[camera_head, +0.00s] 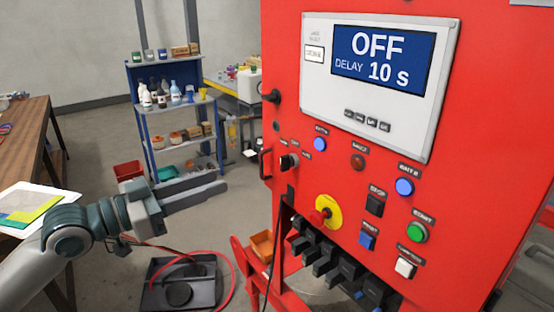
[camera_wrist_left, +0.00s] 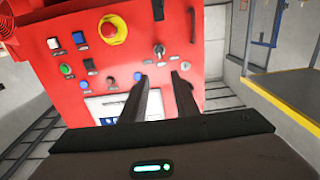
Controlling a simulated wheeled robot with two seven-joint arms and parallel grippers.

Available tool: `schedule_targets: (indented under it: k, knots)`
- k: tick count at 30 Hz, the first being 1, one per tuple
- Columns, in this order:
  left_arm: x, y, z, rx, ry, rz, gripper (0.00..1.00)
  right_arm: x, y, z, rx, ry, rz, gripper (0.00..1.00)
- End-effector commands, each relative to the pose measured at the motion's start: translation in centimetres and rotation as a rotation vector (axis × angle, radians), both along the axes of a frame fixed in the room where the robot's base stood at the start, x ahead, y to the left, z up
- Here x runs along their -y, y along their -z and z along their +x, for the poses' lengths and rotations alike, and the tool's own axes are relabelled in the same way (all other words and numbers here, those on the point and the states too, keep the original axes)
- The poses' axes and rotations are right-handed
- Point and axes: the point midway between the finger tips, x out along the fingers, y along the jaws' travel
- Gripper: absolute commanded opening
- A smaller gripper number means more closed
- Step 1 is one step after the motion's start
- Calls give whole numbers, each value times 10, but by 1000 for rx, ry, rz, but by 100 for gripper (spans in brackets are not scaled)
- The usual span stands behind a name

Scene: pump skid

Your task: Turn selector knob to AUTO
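The selector knob (camera_head: 288,161) is a small black knob on the left part of the red panel (camera_head: 345,190), left of and above the yellow-ringed red emergency stop (camera_head: 325,212). The labels beside it are too small to read. The panel screen (camera_head: 380,62) reads OFF, DELAY 10 s. My left gripper (camera_head: 222,188) is left of the knob, apart from the panel, and empty. In the left wrist view the knob (camera_wrist_left: 159,51) shows beyond the two separated fingers (camera_wrist_left: 161,78), with the panel upside down. My right gripper is out of view.
Several buttons and lamps, including a green button (camera_head: 417,232), lie on the panel right of the knob. A blue shelf (camera_head: 160,110) with bottles stands behind. A wooden table (camera_head: 30,130) is at the left. A red hose (camera_head: 228,265) lies on the floor below.

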Motion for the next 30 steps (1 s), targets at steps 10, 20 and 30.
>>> schedule_targets:
  k: [10,20,30]
  knots:
    - [30,-4,22,-2,1,-4,28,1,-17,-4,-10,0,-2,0]
    - [73,-4,53,-3,0,-2,28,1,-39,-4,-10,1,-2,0]
    - [119,-3,86,-3,0,-2,28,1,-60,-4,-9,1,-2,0]
